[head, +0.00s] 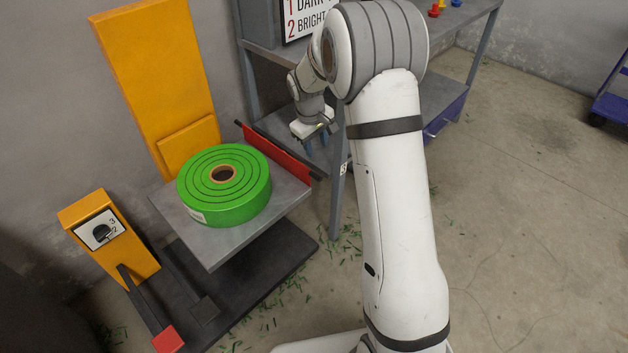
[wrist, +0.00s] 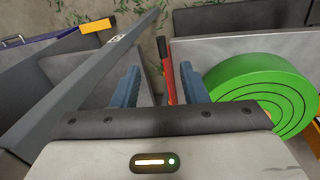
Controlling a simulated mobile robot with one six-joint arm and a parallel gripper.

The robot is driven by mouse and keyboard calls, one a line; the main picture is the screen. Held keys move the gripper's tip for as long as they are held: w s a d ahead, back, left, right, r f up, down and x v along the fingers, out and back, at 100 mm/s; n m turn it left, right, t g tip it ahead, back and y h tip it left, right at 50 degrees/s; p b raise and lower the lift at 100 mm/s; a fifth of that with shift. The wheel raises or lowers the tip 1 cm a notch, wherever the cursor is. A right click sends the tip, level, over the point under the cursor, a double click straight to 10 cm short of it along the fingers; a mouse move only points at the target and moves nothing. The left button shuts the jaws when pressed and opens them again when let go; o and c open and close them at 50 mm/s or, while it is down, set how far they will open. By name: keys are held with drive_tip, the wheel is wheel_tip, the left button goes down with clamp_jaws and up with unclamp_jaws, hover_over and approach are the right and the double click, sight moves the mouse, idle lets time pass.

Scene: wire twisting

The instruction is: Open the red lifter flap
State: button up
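The red lifter flap (head: 276,155) stands upright along the right edge of the lifter's grey platform (head: 228,248), with a dark bar along its top. A green wire coil (head: 222,190) lies flat on the platform beside it. My gripper (head: 316,146) is just right of the flap, pointing down, with its blue fingers partly hidden by the arm and gripper body. In the wrist view my gripper (wrist: 158,82) has its fingers wide apart with nothing held. A narrow strip of the flap (wrist: 169,84) shows between them, close to the right finger; I cannot tell whether they touch.
A grey workbench (head: 262,62) with a sign stands behind, its leg (head: 337,195) close to my gripper. An orange control box (head: 110,240) with a dial and a red-tipped pedal (head: 168,340) are at left.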

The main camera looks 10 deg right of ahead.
drive_tip(key=b, duration=0.2)
approach(316, 175)
drive_tip(key=shift+n, duration=0.5)
drive_tip(key=f, duration=0.2)
drive_tip(key=f+b, duration=0.1)
drive_tip(key=f, duration=0.2)
drive_tip(key=w+d+f+b, duration=0.1)
drive_tip(key=f, duration=0.2)
drive_tip(key=shift+d+f, duration=0.1)
drive_tip(key=shift+f, duration=0.15)
drive_tip(key=shift+c, duration=0.6)
clamp_jaws()
